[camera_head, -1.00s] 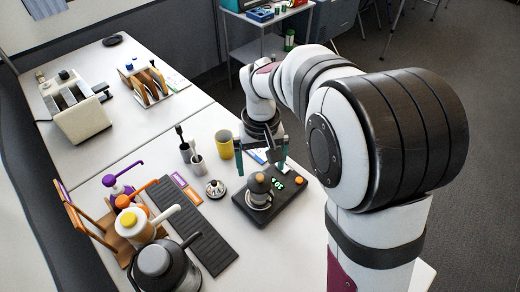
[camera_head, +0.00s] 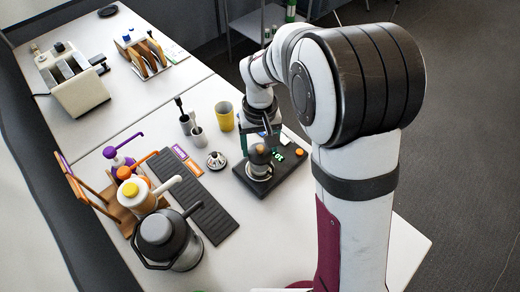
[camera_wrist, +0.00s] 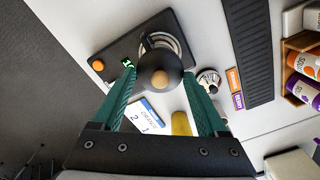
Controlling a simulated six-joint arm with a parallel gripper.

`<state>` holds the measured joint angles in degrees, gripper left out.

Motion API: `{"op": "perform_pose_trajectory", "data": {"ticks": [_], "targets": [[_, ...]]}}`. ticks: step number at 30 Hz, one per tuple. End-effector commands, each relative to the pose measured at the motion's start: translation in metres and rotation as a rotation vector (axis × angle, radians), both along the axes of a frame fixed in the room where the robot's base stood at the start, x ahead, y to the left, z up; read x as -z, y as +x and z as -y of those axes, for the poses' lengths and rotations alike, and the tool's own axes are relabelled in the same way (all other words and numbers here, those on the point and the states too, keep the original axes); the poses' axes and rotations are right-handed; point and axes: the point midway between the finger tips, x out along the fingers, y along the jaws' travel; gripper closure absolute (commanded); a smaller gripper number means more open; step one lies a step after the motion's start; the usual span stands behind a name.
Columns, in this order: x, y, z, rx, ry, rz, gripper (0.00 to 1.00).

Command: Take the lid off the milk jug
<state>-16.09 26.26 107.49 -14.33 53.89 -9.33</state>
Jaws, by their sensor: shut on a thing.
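The milk jug (camera_head: 259,171) is a small metal jug on the black scale (camera_head: 280,177). Its dark round lid (camera_wrist: 150,70) has a pale wooden knob (camera_wrist: 160,79), seen from above in the wrist view. My gripper (camera_wrist: 159,71) points down with a green finger on each side of the lid, shut on it. In the head view my gripper (camera_head: 262,142) is over the jug. The lid appears at the jug's mouth; I cannot tell whether a gap lies between them. The far finger is partly hidden in the head view.
A small metal piece (camera_head: 216,160) and a black ribbed mat (camera_head: 207,207) lie left of the scale. A yellow cup (camera_head: 224,116) and grey cups (camera_head: 198,138) stand behind. A dark kettle (camera_head: 166,240) and pump bottles stand front left. Bare white table lies front right.

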Motion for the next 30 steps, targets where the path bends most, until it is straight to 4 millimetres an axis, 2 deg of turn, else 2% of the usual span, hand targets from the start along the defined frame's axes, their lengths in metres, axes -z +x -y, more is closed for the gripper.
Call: {"op": "perform_pose_trajectory", "data": {"ticks": [5,8,14,24,27,30], "targets": [[-0.002,0.0,0.0,0.0,0.0,0.001,0.77],[-0.01,0.001,0.0,0.0,0.0,0.002,0.77],[-0.045,0.0,0.002,0.001,0.002,0.004,0.77],[-0.091,-0.021,0.081,0.005,0.001,0.003,0.77],[-0.101,-0.026,0.098,0.004,0.0,0.002,0.77],[-0.106,-0.026,0.108,0.002,0.001,0.0,0.77]]}}
